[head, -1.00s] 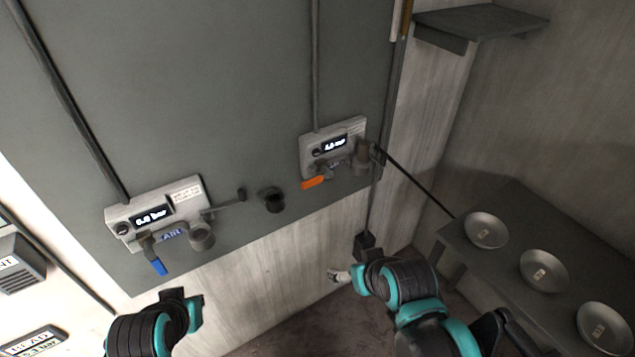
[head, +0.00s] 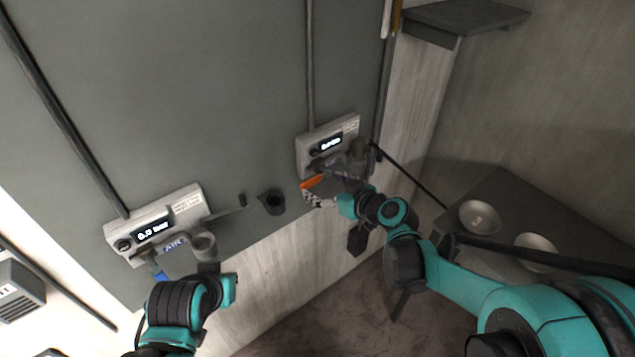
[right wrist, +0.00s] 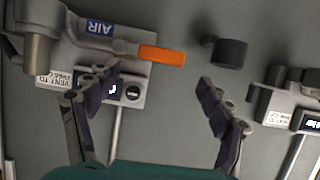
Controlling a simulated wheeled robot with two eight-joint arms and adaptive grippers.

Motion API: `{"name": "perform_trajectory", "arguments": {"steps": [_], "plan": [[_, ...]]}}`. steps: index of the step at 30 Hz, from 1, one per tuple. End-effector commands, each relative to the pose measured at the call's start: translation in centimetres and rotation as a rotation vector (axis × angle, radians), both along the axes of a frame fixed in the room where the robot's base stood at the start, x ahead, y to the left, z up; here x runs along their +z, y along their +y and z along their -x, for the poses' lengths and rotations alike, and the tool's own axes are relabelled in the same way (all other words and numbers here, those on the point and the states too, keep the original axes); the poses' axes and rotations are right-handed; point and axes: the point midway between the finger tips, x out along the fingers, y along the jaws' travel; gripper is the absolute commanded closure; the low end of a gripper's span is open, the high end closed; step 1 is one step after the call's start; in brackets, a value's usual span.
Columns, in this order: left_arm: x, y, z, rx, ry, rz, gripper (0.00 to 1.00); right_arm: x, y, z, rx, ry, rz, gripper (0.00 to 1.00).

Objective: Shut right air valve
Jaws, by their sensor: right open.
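The right air valve's orange handle (head: 314,181) sticks out to the left below the right gauge box (head: 328,147) on the grey panel. My right gripper (head: 322,190) is at this handle. In the right wrist view my open gripper (right wrist: 160,78) has its two fingers wide apart. The orange handle (right wrist: 162,55) lies just beyond and between the fingertips, with no clear contact. A blue AIR label (right wrist: 98,28) is beside it. My left gripper (head: 190,262) is by the left valve's blue handle (head: 160,275); its fingers are too unclear to read.
A dark round cup-like fitting (head: 271,202) sits on the panel between the valves. The left gauge box (head: 157,225) is at lower left. Metal bowls (head: 480,217) stand on a dark table at right. A dark shelf (head: 465,17) juts out at upper right.

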Motion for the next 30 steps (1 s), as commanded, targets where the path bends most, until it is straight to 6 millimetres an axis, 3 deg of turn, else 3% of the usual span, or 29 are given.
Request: {"name": "perform_trajectory", "arguments": {"steps": [9,19,20,27,28,30], "plan": [[-1.3,0.0,0.0,0.0,0.0,0.0,1.0,-1.8,2.4,-3.3,0.001,0.0,0.0,0.2],[-1.3,0.0,0.0,0.0,0.0,0.0,1.0,-1.9,2.7,-3.7,-0.001,0.001,0.0,0.2],[-1.3,0.0,0.0,0.0,0.0,0.0,1.0,-1.9,2.7,-3.7,-0.001,0.001,0.0,0.25],[-1.3,0.0,0.0,0.0,0.0,0.0,1.0,-1.9,2.7,-3.7,0.0,0.001,0.0,0.88],[-1.3,0.0,0.0,0.0,0.0,0.0,1.0,-1.9,2.7,-3.7,0.0,0.001,0.0,0.93],[-1.3,0.0,0.0,0.0,0.0,0.0,1.0,-1.9,2.7,-3.7,-0.001,0.001,0.001,0.93]]}}
